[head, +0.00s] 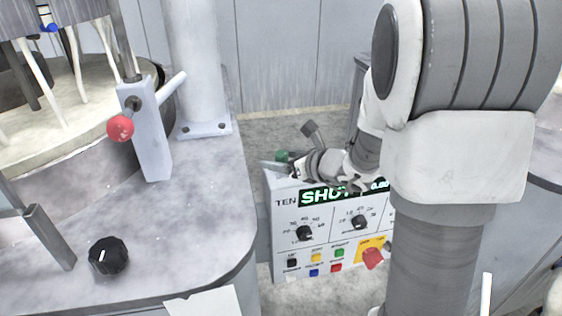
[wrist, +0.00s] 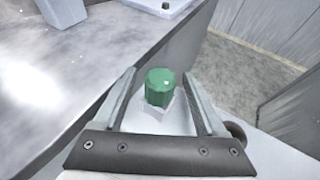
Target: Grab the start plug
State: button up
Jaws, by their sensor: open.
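The start plug appears to be the green knob-like cap (wrist: 160,87) on a small pale base in the wrist view. It also shows as a small green piece at the top left of the control box in the head view (head: 282,156). My gripper (wrist: 162,80) is open, with one finger on each side of the green plug and a gap visible on both sides. In the head view my gripper (head: 285,168) is small and partly hidden by my own wrist, right at the plug.
The control box (head: 290,245) has a lit display, dials, coloured buttons and a red knob (head: 373,258). A grey polishing table (head: 200,225) with a black knob (head: 108,256) stands to the left. A red ball handle (head: 120,128) rises from it. Floor shows behind the box.

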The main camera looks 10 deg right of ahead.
jog(key=shift+x, duration=1.35)
grip_shut()
